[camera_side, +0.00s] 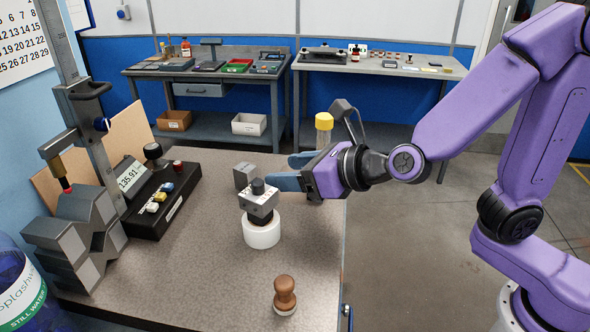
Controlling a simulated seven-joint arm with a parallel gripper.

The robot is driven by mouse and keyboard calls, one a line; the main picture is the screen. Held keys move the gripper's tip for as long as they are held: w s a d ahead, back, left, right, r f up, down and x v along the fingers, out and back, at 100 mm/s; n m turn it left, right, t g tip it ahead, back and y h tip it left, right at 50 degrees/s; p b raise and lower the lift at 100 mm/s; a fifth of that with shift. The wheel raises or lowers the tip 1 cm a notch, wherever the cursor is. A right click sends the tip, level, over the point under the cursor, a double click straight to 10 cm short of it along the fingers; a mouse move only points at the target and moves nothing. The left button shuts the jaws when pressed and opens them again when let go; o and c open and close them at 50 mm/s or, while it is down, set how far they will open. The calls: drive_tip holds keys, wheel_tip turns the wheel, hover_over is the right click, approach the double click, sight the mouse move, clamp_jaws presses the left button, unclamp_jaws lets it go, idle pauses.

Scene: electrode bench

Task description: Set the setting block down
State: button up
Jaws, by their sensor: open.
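Two grey blocks could be the setting block, and I cannot tell for certain which it is. One is a plain dark grey cube (245,176) standing on the bench. The other is a grey metal block (259,203) with a black knob on top, resting on a white round base (262,235). My gripper (281,170) is open, its blue fingers pointing left. They are just right of the plain cube and above and right of the knobbed block. No block is clearly held between the fingers. The exact gap to each block is hard to judge.
A height stand with grey V-shaped blocks (75,240) and a black readout box (160,200) stand on the left. A brown-knobbed stamp (285,294) is at the front. A blue water bottle (30,290) is front left. Bare bench (200,270) lies between.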

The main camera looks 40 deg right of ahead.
drive_tip(key=shift+s+d+r, duration=0.1)
drive_tip(key=shift+s+d, duration=0.05)
drive_tip(key=shift+s, duration=0.1)
drive_tip(key=d+m+h, duration=0.1)
drive_tip(key=d+m, duration=0.2)
drive_tip(key=d+f+m+h, duration=0.1)
drive_tip(key=d+m, duration=0.1)
drive_tip(key=m, duration=0.1)
drive_tip(key=s+d+m+g+h, duration=0.1)
drive_tip(key=d+m+h, duration=0.1)
drive_tip(key=d+m, duration=0.1)
drive_tip(key=shift+s+d+f, duration=0.1)
drive_tip(key=shift+d+f, duration=0.25)
drive_tip(key=s+d+f+m+g+h, duration=0.3)
drive_tip(key=s+d+f+m+g, duration=0.2)
drive_tip(key=s+d+m+g, duration=0.5)
drive_tip(key=s+m+g+y, duration=0.1)
drive_tip(key=s+m+y, duration=0.1)
drive_tip(key=s+m, duration=0.7)
drive_tip(key=s, duration=0.3)
drive_tip(key=shift+s+a+f, duration=0.3)
drive_tip(key=shift+a+f, duration=0.05)
